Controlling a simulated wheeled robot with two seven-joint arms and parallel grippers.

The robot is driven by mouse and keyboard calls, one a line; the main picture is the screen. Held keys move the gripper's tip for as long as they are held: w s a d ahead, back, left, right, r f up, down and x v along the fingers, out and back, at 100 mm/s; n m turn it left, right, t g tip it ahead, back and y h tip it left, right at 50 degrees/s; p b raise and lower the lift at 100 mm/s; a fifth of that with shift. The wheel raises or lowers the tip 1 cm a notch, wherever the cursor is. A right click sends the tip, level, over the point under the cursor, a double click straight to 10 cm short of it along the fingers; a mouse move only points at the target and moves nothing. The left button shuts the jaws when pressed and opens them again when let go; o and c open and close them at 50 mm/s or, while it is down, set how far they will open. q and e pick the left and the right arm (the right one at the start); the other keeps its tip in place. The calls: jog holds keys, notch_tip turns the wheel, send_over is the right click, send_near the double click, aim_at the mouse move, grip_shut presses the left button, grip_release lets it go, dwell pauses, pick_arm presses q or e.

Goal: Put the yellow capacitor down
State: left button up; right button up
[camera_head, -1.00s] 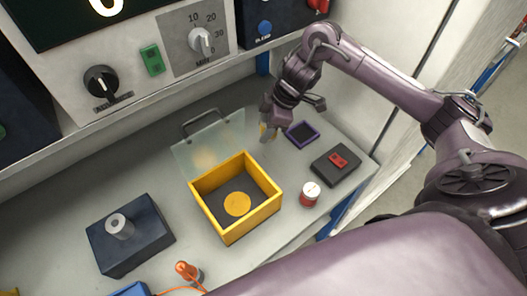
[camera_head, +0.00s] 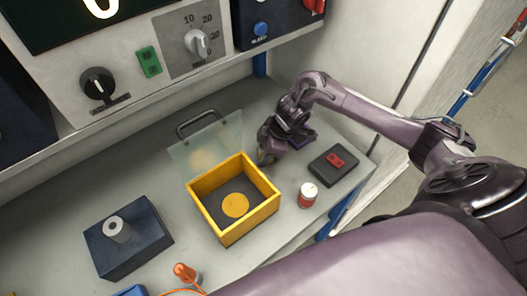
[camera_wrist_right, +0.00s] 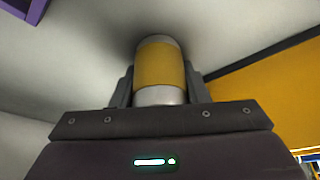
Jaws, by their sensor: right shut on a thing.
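The yellow capacitor (camera_wrist_right: 161,66), a cylinder with a yellow band and grey metal ends, stands between the fingers of my right gripper (camera_wrist_right: 160,90) in the right wrist view. The right gripper is shut on it. In the head view my right gripper (camera_head: 266,158) is low over the bench, just behind and right of the open yellow box (camera_head: 262,207), and the capacitor is mostly hidden there. I cannot tell whether its end touches the bench. My left gripper is not in view.
The yellow box has a raised clear lid (camera_head: 205,148) and a yellow disc on its floor. A red-and-white cylinder (camera_head: 308,195) and a black block with a red part (camera_head: 329,165) stand to the right. A dark blue block (camera_head: 128,238) sits at left. Bench between is clear.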

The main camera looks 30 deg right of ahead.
jog(key=shift+f, duration=0.1)
jog(key=o, duration=1)
jog(key=shift+r, duration=0.25)
jog(key=b+v, duration=0.1)
jog(key=v, duration=1)
jog(key=shift+s+d+r, duration=0.15)
jog(key=shift+d+r, duration=0.05)
jog(key=shift+r, duration=0.15)
